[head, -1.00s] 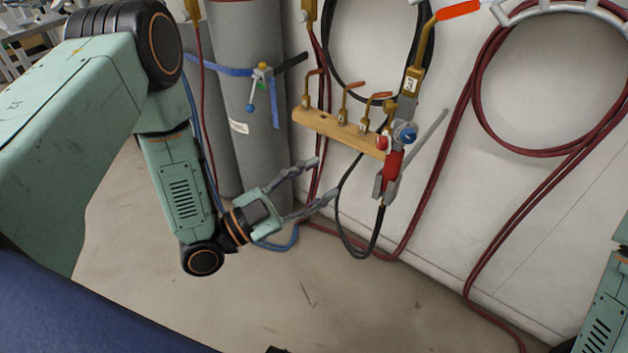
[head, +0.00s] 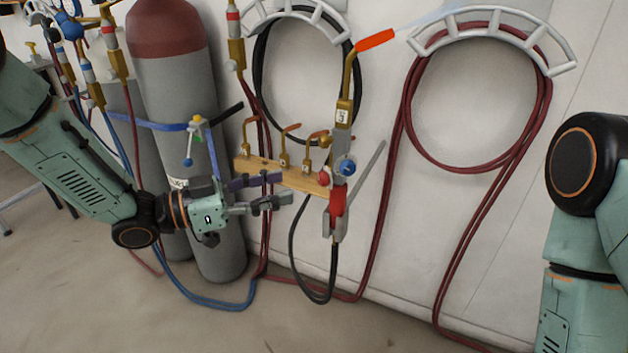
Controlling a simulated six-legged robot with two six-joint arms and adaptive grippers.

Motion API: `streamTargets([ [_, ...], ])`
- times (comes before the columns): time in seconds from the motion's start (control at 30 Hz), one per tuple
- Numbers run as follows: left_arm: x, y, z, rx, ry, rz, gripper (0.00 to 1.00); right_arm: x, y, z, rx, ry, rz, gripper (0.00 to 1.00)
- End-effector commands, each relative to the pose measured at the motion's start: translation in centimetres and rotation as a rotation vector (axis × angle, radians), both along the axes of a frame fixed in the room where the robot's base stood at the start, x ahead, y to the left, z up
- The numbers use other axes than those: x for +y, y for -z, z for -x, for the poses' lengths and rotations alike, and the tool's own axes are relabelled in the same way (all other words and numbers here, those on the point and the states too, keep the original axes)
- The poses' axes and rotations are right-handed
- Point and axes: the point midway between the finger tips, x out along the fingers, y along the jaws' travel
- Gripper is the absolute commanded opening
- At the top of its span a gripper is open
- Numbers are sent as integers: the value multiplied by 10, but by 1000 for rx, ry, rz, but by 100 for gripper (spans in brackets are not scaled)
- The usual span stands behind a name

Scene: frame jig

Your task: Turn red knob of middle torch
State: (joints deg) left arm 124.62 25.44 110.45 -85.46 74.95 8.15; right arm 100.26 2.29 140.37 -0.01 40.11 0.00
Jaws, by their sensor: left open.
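A brass torch (head: 343,112) with a 3 label leans on the wall, its tip sheathed in orange and pointing up right. A red knob (head: 323,178) sits on its left side and a blue knob (head: 347,168) on its right. A red-and-grey handle part (head: 337,203) is below them. I cannot tell from this view whether it is the middle torch. My left gripper (head: 286,189) is open and empty, left of the red knob and apart from it. Its upper finger overlaps the wooden rack in the picture. My right gripper is out of view.
The wooden rack (head: 311,185) holds several brass tips. Grey cylinders (head: 168,88) with a blue strap stand behind my left arm. A black hose (head: 297,252) loops below the torch. Red hoses (head: 404,137) hang right. The floor in front is clear.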

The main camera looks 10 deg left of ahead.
Motion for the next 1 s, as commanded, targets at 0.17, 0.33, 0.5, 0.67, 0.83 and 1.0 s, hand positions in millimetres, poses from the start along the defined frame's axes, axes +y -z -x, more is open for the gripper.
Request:
streamTargets([
  [0.17,-5,2,-2,32,3,10,46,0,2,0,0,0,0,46],
  [0.33,-22,3,-10,31,5,9,46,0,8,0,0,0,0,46],
  [0.5,-41,3,-21,29,4,8,46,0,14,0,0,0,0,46],
  [0.67,-57,3,-30,29,2,9,46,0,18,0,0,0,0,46],
  [0.83,-66,2,-36,29,0,11,46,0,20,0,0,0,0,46],
  [1.0,-69,1,-37,30,-1,13,46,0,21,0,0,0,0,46],
])
